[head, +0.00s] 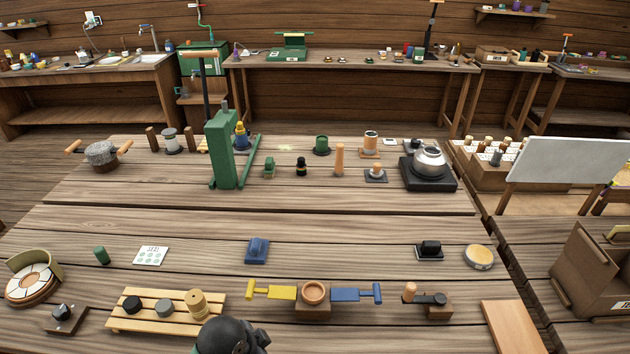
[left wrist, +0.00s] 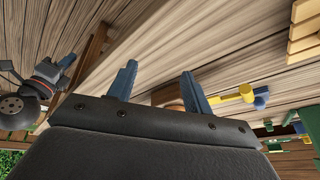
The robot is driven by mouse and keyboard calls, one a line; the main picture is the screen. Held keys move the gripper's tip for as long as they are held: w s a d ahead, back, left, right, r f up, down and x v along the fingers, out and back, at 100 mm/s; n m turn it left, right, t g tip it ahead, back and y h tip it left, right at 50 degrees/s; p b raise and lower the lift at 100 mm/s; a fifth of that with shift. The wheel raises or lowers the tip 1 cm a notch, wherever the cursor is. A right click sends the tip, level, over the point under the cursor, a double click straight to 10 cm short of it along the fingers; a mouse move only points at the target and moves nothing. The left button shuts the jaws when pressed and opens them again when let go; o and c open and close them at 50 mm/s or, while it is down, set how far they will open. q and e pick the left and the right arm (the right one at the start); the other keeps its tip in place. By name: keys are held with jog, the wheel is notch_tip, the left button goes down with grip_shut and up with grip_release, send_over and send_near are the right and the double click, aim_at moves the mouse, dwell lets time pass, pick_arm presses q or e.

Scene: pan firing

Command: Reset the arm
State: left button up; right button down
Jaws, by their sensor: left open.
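My left gripper (left wrist: 159,68) shows in the left wrist view. Its two blue-grey fingers are apart, with nothing held between them. Wooden planks and a dark gap lie beyond them, and a small brown thing is partly hidden behind the right finger. At the left of the same view is a dark part with blue-grey finger-like pieces (left wrist: 62,66), which looks like my right gripper; its jaw opening is unclear. Neither gripper can be made out in the head view, where only a dark rounded part shows at the bottom edge.
The wooden workbench (head: 330,225) holds a green press (head: 222,150), a hot plate with a silver pan (head: 430,158), a slatted rack (head: 140,322) and a yellow-and-blue handled tool with a round cup (head: 314,292). A white board (head: 570,160) stands right. Bare planks lie mid-bench.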

pick_arm(q)
jog(key=s+a+f+n+y, duration=0.2)
jog(key=s+a+n+y, duration=0.1)
jog(key=s+a+n, duration=0.7)
pick_arm(e)
jog(key=w+v, duration=0.1)
jog(key=v, duration=1.6)
pick_arm(q)
jog(key=s+d+f+b, duration=0.1)
jog(key=s+f+b, duration=0.1)
jog(key=f, duration=1.4)
jog(key=s+d+f+g+b, duration=0.1)
jog(key=f+b, duration=0.3)
jog(key=f, duration=1.3)
jog(key=s+d+f+g+b, duration=0.1)
jog(key=s+d+f+b, duration=0.1)
jog(key=f, duration=1.4)
jog(key=shift+s+f+m+h+b, duration=0.15)
jog(key=shift+s+m+h+b, duration=0.35)
jog(key=shift+b, duration=0.5)
pick_arm(e)
jog(key=s+a+f+g, duration=0.1)
jog(key=s+f, duration=0.1)
jog(key=f, duration=2.2)
jog(key=s+a+f, duration=0.2)
jog(key=f, duration=2.2)
jog(key=shift+s+g+y, duration=0.3)
jog(key=shift+s+g, duration=0.05)
jog(key=shift+g, duration=0.05)
jog(key=shift+a+f, duration=0.1)
